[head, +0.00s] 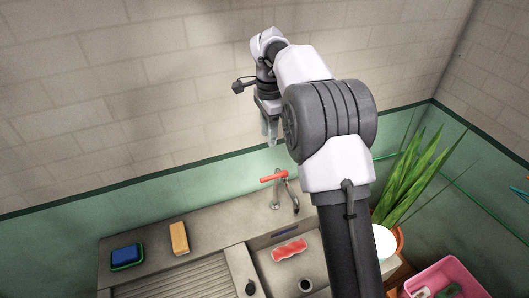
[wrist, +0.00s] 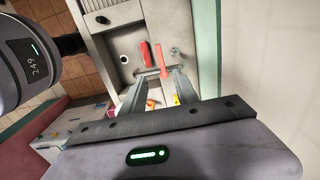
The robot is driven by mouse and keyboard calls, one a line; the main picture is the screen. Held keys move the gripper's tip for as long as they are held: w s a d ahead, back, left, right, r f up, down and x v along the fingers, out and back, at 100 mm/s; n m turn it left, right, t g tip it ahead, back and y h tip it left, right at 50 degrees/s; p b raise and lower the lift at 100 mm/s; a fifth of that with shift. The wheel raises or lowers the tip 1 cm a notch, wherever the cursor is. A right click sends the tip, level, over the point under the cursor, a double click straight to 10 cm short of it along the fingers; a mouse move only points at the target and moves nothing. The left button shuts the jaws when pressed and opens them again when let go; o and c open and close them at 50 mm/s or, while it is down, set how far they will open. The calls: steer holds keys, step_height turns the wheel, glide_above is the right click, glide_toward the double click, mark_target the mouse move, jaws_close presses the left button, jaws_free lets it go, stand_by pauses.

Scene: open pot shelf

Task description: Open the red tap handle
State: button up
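The red tap handle (head: 273,176) sits on a metal tap (head: 292,196) behind the sink, a bar pointing to the left in the head view. My gripper (head: 269,138) points down and is above the handle, apart from it. In the wrist view the handle (wrist: 162,62) appears between the two spread fingertips of my gripper (wrist: 160,72). The fingers look open, with nothing held.
The sink (head: 304,272) holds a wavy red item (head: 289,250). A tan block (head: 179,238) and a blue sponge (head: 126,256) lie on the counter left. A potted plant (head: 408,180) and pink bin (head: 447,278) stand right. The tiled wall (head: 120,90) is behind.

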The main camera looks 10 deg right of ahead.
mark_target(268, 177)
step_height(268, 177, down, 18)
steer(key=shift+r+b, duration=0.25)
steer(key=shift+b, duration=1)
jaws_close()
stand_by(0.4)
